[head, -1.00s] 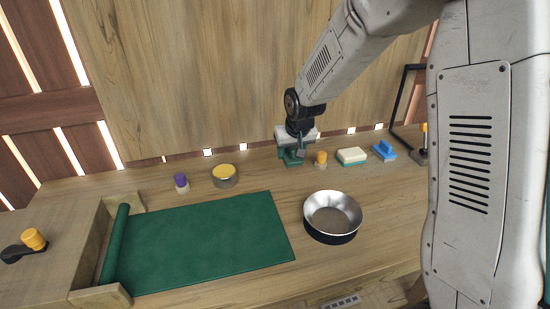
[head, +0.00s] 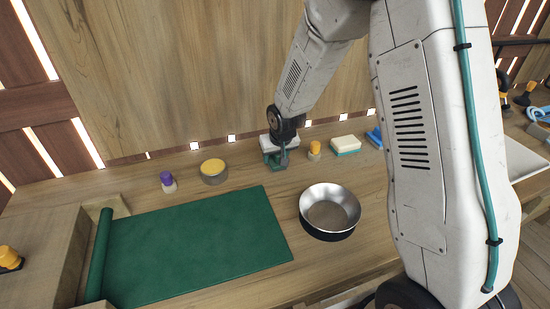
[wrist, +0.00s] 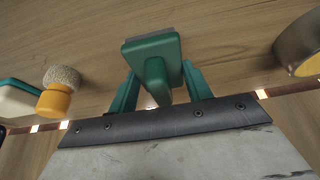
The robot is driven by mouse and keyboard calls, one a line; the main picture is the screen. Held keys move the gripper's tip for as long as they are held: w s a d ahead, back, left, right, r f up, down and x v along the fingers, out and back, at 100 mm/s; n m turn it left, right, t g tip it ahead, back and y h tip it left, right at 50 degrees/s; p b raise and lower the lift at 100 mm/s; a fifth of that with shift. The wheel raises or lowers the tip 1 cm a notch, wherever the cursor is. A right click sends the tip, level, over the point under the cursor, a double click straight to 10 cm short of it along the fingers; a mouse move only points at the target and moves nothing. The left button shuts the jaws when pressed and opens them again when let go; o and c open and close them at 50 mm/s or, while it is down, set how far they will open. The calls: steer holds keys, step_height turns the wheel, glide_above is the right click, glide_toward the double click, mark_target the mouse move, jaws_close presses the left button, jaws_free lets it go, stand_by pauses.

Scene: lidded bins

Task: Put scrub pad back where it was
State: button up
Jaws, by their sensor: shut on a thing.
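The scrub pad (wrist: 167,48) is a green block with an upright green handle and a greyish edge. In the wrist view its handle lies between the two teal fingers of my gripper (wrist: 158,88), which is shut on it. In the head view my gripper (head: 281,152) is over the back of the table, with the green pad (head: 270,160) low beneath it, partly hidden by the fingers. I cannot tell whether the pad touches the table.
An orange-topped brush (head: 314,150) and a cream-and-teal sponge (head: 345,145) stand to the right, with a blue-handled item (head: 375,137) beyond. A yellow-topped tin (head: 213,172) and purple-topped item (head: 168,181) are left. In front are a metal bowl (head: 330,233) and green mat (head: 195,245).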

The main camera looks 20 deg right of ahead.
steer(key=shift+f, duration=0.45)
steer(key=shift+f, duration=0.15)
steer(key=o, duration=1)
steer(key=v, duration=1.2)
steer(key=s+d+r+g, duration=0.1)
steer(key=s+r, duration=0.5)
steer(key=s, duration=0.2)
steer(key=s+d+r, duration=0.2)
steer(key=s+r, duration=0.4)
steer(key=s, duration=0.3)
steer(key=s+r+g, duration=0.2)
steer(key=s+r, duration=0.1)
steer(key=s, duration=1.4)
